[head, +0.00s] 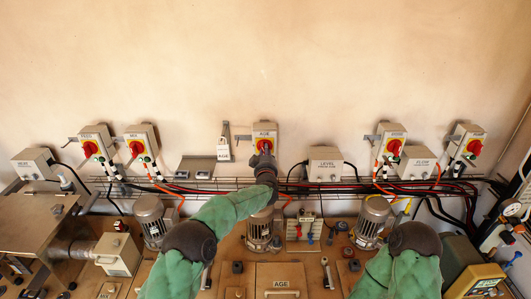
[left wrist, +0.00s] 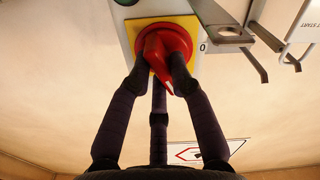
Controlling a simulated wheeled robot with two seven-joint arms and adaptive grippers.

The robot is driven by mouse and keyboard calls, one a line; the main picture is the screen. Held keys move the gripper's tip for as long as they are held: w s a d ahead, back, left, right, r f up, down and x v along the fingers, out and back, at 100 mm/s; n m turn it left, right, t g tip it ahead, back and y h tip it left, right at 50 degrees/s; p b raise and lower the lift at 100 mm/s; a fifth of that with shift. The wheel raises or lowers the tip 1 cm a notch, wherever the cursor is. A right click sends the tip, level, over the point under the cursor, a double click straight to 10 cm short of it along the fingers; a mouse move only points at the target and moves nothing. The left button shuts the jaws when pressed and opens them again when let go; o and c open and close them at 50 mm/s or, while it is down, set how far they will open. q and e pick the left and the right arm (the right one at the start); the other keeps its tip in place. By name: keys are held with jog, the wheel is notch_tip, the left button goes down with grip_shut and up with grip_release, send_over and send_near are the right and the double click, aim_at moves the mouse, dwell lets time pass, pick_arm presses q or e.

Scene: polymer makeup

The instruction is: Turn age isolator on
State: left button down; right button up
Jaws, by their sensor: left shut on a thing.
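The AGE isolator (head: 264,129) is a grey box on the wall with a yellow plate and a red rotary knob. In the head view my left gripper (head: 263,155) is at this knob and covers its lower part. In the left wrist view the red knob (left wrist: 164,55) sits between the dark fingers of my left gripper (left wrist: 162,80), which are shut on its handle. A "0" mark shows beside the yellow plate (left wrist: 194,62). My right arm (head: 413,250) shows at the lower right of the head view; its gripper is not visible.
Similar isolators with red knobs stand on both sides: FEED (head: 93,141), MIX (head: 141,142) and two to the right. A padlock tagged AGE (head: 223,142) hangs left of the AGE isolator. A LEVEL box (head: 325,160) is to its right. Motors (head: 372,215) and cables lie below.

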pick_arm(q)
jog(key=shift+f+m+p, duration=0.2)
jog(key=shift+m+p, duration=0.2)
jog(key=shift+m, duration=1.9)
jog(key=c, duration=1.1)
grip_release()
jog(key=s, duration=1.2)
